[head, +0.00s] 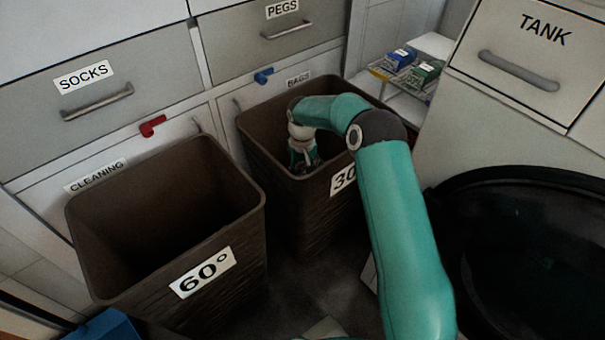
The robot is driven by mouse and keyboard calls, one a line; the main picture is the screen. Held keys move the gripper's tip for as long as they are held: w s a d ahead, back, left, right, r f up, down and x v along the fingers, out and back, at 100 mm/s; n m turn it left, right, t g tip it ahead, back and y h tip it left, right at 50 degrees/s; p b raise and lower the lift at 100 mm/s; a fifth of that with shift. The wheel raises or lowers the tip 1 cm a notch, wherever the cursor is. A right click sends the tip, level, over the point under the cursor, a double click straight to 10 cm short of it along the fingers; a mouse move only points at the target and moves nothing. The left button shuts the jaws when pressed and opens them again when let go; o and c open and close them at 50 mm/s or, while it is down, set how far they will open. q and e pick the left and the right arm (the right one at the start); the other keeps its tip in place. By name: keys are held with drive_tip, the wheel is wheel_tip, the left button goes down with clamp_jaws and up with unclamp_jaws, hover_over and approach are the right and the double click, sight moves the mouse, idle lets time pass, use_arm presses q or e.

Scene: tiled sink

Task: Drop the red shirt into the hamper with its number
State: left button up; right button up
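Two brown hampers stand side by side. The left hamper (232,213) is labelled 60°. The right hamper (262,150) has a label starting with 30, partly hidden by my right arm. My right arm comes in from the bottom right and bends over the rim of the right hamper. My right gripper (303,158) points down inside that hamper; its fingers are small and dark, so I cannot tell if they are open or shut. No red shirt shows. The left hamper's inside is dark, with nothing visible in it. My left gripper is not in view.
Drawers labelled SOCKS (95,98) and PEGS (288,30) are shut behind the hampers. A TANK drawer (525,65) is at the top right. A wide black round tub (510,180) stands at the right. Small boxes (425,72) sit on a shelf behind.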

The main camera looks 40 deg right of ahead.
wheel_tip(320, 180, up, 11)
drive_tip(key=p, duration=0.3)
drive_tip(key=shift+p, duration=0.3)
